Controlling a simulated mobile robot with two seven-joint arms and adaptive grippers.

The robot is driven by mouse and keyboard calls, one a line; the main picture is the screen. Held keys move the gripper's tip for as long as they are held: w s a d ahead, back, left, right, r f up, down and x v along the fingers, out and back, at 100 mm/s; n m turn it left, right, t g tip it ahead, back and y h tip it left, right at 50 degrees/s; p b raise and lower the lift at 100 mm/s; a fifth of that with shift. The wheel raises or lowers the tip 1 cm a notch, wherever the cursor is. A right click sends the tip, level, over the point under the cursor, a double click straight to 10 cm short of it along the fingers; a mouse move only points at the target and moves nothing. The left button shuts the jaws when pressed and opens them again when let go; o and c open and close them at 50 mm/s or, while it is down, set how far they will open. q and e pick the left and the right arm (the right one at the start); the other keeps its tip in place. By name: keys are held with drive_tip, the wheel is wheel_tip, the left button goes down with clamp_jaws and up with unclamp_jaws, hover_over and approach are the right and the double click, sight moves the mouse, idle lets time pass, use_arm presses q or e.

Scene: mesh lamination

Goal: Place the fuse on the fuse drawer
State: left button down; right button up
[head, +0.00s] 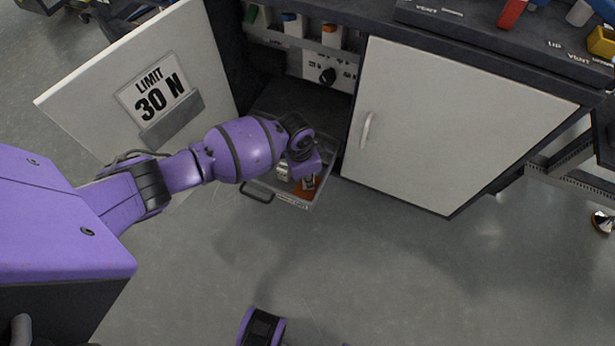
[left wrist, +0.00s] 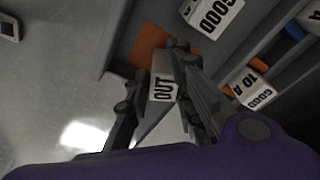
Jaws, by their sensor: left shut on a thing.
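My left gripper (head: 305,176) is over the pulled-out drawer (head: 292,203) at the bottom of the open cabinet. In the left wrist view the left gripper (left wrist: 165,90) is shut on a white block-shaped fuse marked "OUT" (left wrist: 163,86), held between its two fingers. Beyond it are an orange patch (left wrist: 150,42) and another white block marked "GOOD" (left wrist: 213,16) in the drawer. The gripper partly hides the drawer's inside in the head view. I cannot tell whether the held fuse touches the drawer floor.
A closed white door (head: 440,125) is to the right. A shelf above the drawer holds fuses with green, blue and orange tops (head: 332,36).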

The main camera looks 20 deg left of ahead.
use_arm(q)
drive_tip(key=shift+f, duration=0.15)
drive_tip(key=c, duration=1.5)
unclamp_jaws()
use_arm(e)
drive_tip(key=shift+s+f, duration=0.25)
drive_tip(key=shift+s, duration=0.2)
